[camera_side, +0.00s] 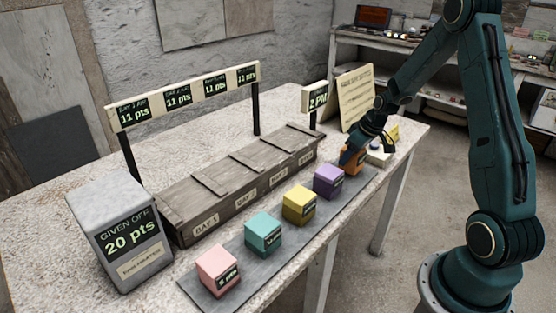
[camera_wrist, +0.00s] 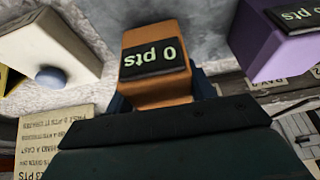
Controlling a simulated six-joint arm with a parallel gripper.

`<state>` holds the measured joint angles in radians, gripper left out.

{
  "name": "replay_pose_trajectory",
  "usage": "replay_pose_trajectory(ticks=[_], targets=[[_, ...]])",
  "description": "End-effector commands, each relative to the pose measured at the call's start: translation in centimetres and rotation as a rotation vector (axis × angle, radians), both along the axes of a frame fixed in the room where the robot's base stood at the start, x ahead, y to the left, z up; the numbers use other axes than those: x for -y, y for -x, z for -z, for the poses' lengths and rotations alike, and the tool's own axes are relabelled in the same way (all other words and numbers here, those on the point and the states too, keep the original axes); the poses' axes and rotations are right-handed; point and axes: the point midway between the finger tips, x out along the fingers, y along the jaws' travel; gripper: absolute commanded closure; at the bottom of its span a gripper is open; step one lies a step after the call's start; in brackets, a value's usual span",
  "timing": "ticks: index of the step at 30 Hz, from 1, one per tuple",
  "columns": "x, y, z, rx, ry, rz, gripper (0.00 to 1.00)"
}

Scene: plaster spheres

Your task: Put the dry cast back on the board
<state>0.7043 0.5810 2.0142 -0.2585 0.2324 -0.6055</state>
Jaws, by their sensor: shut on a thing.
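An orange block (camera_wrist: 158,52) with a dark plate reading "0 pts" is held between the fingers of my gripper (camera_wrist: 162,92). In the side view my gripper (camera_side: 354,148) is shut on the orange block (camera_side: 352,161) at the far right end of the row of blocks. The grey board (camera_side: 247,264) runs along the table's front edge. On it stand a pink block (camera_side: 218,270), a teal block (camera_side: 263,234), a yellow block (camera_side: 299,204) and a purple block (camera_side: 329,181). I cannot tell whether the orange block touches the board.
A white block with a blue-grey knob (camera_side: 379,155) is close to the right of my gripper. A long wooden crate (camera_side: 225,195) with day labels lies behind the row. A grey "20 pts" block (camera_side: 120,235) stands front left. A paper notice (camera_side: 354,98) stands at the back.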

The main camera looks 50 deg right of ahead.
Motion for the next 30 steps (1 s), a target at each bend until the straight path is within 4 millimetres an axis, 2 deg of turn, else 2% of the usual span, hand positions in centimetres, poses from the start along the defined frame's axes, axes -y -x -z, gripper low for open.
replay_pose_trajectory(ticks=[27,28,30], targets=[[0.0,0.0,1.3,0.001,0.000,0.000,0.82],[0.0,0.0,1.3,0.001,0.001,0.000,0.42],[0.0,0.0,1.2,0.001,0.001,0.000,0.28]])
